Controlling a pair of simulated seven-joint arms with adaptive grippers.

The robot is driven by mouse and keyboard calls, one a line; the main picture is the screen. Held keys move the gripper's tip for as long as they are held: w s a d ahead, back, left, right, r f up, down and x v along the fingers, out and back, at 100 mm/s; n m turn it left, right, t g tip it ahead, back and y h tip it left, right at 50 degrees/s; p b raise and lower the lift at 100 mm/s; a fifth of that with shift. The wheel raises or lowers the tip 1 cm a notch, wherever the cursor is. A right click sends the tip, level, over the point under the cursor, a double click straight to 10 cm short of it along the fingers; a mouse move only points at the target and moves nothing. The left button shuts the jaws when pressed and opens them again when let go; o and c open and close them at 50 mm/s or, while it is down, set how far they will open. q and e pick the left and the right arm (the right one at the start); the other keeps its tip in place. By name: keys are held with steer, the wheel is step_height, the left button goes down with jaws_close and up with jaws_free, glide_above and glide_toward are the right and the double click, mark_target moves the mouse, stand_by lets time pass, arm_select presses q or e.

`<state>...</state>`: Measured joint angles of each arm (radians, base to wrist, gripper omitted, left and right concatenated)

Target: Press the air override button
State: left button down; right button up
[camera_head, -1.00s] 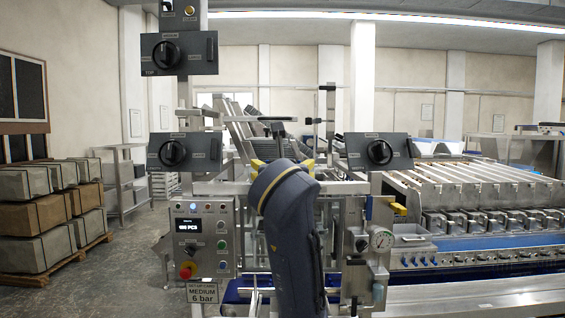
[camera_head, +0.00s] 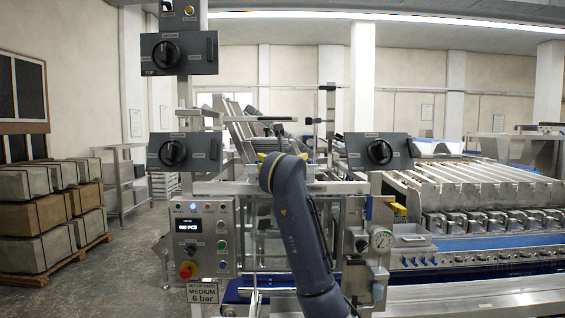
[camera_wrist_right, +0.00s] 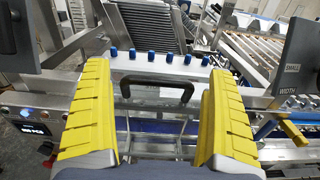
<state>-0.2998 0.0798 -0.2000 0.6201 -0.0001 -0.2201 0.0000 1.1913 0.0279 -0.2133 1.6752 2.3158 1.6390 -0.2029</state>
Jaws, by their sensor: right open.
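The control panel (camera_head: 205,237) stands left of centre in the head view, with a lit display, several small coloured buttons and a red knob on yellow. Its labels are too small to read, so I cannot tell which button is the air override. A brass-coloured button (camera_head: 190,11) sits on the post at the top left. My right gripper (camera_wrist_right: 157,70) is open and empty, its yellow fingers wide apart in the wrist view. In the head view my right arm mostly hides it; it is right of the panel, apart from it. My left gripper is not in view.
Dark knob boxes flank the arm at the left (camera_head: 184,151) and right (camera_head: 378,151); another (camera_head: 179,53) is above. A black handle (camera_wrist_right: 157,84) and a row of blue knobs (camera_wrist_right: 160,54) lie beyond my fingers.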

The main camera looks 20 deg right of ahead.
steer(key=shift+w+d, duration=0.1)
steer(key=shift+w, duration=0.3)
steer(key=c, duration=0.9)
steer(key=shift+r, duration=0.1)
steer(key=shift+d+g, duration=0.15)
steer(key=shift+g, duration=0.15)
steer(key=shift+c, duration=0.2)
stand_by(0.4)
steer(key=o, duration=0.9)
steer(key=shift+d, duration=0.15)
steer(key=shift+o, duration=0.2)
